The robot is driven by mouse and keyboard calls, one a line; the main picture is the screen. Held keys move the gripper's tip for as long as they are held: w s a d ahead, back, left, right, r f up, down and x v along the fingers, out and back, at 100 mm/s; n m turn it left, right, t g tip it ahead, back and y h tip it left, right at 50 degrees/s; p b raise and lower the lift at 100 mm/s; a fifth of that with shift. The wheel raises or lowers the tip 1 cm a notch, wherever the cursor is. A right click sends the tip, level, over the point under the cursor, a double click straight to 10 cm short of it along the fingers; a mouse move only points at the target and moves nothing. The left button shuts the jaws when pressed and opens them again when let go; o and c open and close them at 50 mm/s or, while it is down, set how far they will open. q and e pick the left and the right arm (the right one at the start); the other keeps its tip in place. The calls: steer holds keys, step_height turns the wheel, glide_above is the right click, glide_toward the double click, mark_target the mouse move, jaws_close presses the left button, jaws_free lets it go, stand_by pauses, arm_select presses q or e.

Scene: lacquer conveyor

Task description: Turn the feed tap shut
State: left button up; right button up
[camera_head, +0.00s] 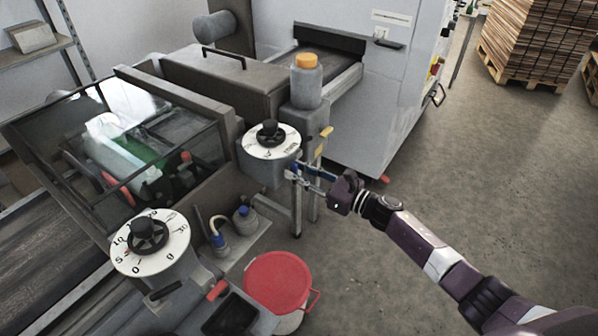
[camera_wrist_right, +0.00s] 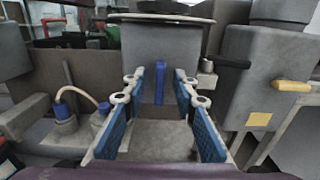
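A blue upright lever (camera_wrist_right: 160,82), which looks like the feed tap's handle, stands against the front of the grey housing (camera_wrist_right: 162,45) in the right wrist view. My right gripper (camera_head: 293,172) is open beside this housing, below the white dial. In the right wrist view the blue-padded fingers (camera_wrist_right: 158,88) stand on either side of the lever, with a clear gap to each. The lever appears ahead of the fingertips; I cannot tell the exact distance. In the head view I cannot separate it from the blue finger pads. My left gripper is not in view.
A black lever (camera_wrist_right: 229,63) and a yellow handle (camera_wrist_right: 292,86) stick out right of the housing. The upper dial (camera_head: 272,152) sits above. A red-lidded bucket (camera_head: 278,281) stands below on the floor. Open floor (camera_head: 450,180) lies to the right.

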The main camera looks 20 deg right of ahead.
jaws_close()
steer(key=m+b, duration=0.1)
steer(key=m, duration=0.3)
steer(key=m+b, duration=0.1)
steer(key=m, duration=0.3)
steer(key=m+b, duration=0.1)
steer(key=m, duration=0.4)
steer(key=shift+w+d+f, duration=0.15)
steer(key=shift+w+d, duration=0.05)
steer(key=shift+d, duration=0.05)
steer(key=shift+f+m, duration=0.15)
steer(key=shift+m, duration=2.35)
